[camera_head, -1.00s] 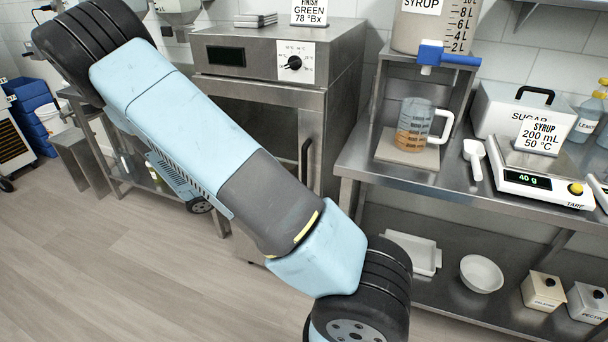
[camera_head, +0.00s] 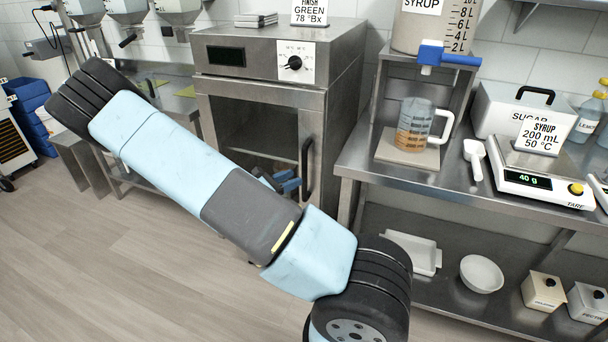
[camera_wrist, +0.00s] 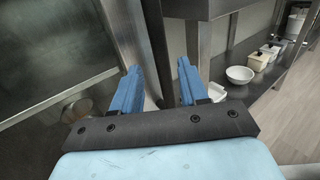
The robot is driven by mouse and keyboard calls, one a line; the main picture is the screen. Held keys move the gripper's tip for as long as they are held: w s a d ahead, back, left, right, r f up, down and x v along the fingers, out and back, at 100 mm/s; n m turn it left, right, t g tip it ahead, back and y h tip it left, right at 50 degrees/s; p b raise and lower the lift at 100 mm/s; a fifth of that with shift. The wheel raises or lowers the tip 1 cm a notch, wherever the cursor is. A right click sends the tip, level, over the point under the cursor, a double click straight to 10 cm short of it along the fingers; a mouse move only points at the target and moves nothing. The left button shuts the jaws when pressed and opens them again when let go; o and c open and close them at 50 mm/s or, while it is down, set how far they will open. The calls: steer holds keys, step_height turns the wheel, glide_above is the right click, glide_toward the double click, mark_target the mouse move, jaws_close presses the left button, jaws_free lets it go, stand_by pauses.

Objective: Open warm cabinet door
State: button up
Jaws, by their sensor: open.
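The warm cabinet (camera_head: 343,100) is the steel unit with a dark display and a dial. Its glazed door (camera_head: 265,118) looks shut. A black vertical handle (camera_head: 307,165) runs along the door's right edge. My gripper (camera_head: 290,181), with blue fingers, is at the door's front, just left of the handle's lower part, partly hidden by my arm. In the wrist view my gripper (camera_wrist: 158,68) is open and empty. The dark handle (camera_wrist: 156,40) shows in line with the gap between the fingertips; I cannot tell whether it is within their reach.
A steel table (camera_head: 350,172) stands right of the cabinet, with a measuring jug (camera_head: 412,130), a scoop and a scale on it. Its lower shelf holds a white tray (camera_head: 424,255) and a bowl (camera_head: 481,273). Open floor (camera_head: 100,270) lies at the left front.

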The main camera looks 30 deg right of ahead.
steer(key=shift+w+d, duration=0.2)
steer(key=shift+d, duration=2.65)
steer(key=shift+c, duration=0.4)
jaws_close()
